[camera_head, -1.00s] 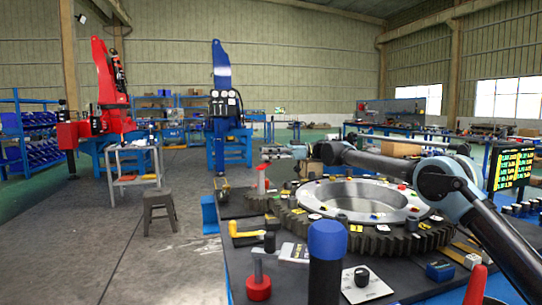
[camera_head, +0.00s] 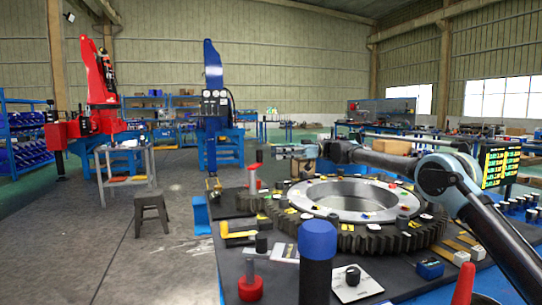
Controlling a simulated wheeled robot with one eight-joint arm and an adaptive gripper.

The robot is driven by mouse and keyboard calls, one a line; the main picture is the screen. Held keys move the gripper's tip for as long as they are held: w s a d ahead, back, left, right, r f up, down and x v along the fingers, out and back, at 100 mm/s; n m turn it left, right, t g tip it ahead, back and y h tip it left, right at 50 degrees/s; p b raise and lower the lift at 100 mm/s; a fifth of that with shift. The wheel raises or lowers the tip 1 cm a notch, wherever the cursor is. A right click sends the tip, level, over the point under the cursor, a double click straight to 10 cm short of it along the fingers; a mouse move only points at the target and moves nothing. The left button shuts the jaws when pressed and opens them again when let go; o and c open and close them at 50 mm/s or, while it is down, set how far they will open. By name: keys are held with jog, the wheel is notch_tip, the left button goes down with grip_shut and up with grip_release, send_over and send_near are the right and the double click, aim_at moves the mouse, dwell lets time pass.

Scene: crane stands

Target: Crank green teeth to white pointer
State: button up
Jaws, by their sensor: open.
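A large dark gear ring (camera_head: 378,240) with a bright metal inner ring (camera_head: 320,196) lies flat on the dark bench. Small coloured markers, including green, yellow and white ones, sit on it; I cannot tell which teeth are green. I cannot pick out a white pointer surely. My gripper (camera_head: 278,153) is open and empty, above the bench's far left side, apart from the crank and gear. Its fingers are small in view.
A blue-capped dark post (camera_head: 317,245) stands at the front. Near it are a red knob (camera_head: 250,288), a white plate with a black knob (camera_head: 354,284) and a red cone (camera_head: 463,283). A lit screen (camera_head: 501,167) is at right. A stool (camera_head: 151,212) stands on open floor left.

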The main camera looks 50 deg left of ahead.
jog(key=shift+v, duration=1.75)
jog(key=shift+w+d+r, duration=0.1)
jog(key=shift+d, duration=0.05)
grip_shut()
jog(key=w+d+m+t+y, duration=0.1)
jog(key=d+m+t+y, duration=0.4)
jog(key=d, duration=0.3)
jog(key=r+x, duration=0.1)
jog(key=x, duration=1.2)
jog(key=shift+s+a+r+g+y, duration=0.25)
jog(key=shift+s+g+y, duration=0.05)
jog(key=shift+y, duration=0.1)
